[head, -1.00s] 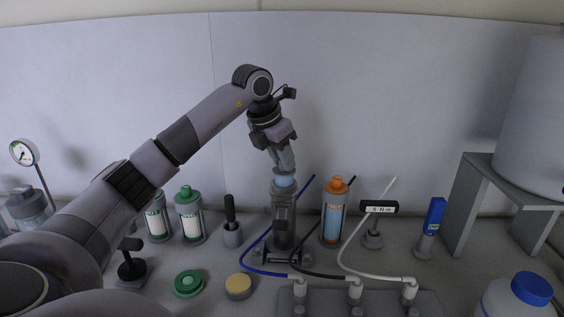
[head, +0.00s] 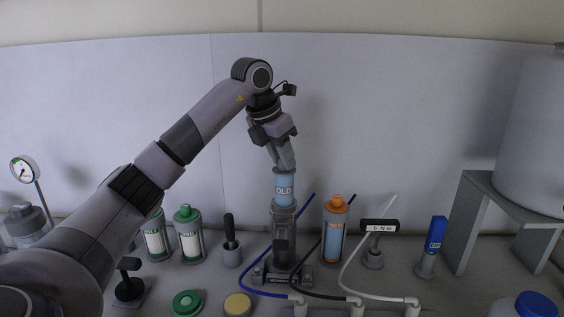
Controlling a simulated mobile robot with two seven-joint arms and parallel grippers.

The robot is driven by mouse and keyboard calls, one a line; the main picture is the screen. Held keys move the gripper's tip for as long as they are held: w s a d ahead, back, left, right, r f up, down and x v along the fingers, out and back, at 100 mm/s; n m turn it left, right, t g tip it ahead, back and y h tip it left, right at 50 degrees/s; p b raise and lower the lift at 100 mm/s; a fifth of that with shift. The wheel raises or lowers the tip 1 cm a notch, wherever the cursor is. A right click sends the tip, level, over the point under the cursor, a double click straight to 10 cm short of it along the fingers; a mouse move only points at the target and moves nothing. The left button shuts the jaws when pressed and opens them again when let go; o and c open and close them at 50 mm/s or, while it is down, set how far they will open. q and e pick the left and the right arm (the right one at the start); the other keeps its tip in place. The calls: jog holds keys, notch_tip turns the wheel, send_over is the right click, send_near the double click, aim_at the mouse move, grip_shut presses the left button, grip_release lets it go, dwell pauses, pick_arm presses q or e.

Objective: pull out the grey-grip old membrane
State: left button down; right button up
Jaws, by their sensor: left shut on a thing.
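The old membrane (head: 284,189) is a light blue cylinder with a dark "OLD" label, standing upright and partly out of the top of its grey housing (head: 283,236). Its lower end is hidden inside the housing. My left gripper (head: 284,165) comes down from above and is shut on the membrane's top; the grip itself is mostly hidden by the fingers. My right gripper is not in view.
An orange-capped cartridge (head: 334,232) stands close to the right of the housing, green-capped cartridges (head: 189,234) to the left. Blue, black and white hoses (head: 352,258) run around the housing base. A torque tool (head: 379,227) and blue-topped tube (head: 436,234) stand farther right.

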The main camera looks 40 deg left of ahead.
pick_arm(q)
notch_tip(320, 180, up, 13)
jog(key=shift+r, duration=0.15)
dwell(2.0)
dwell(0.4)
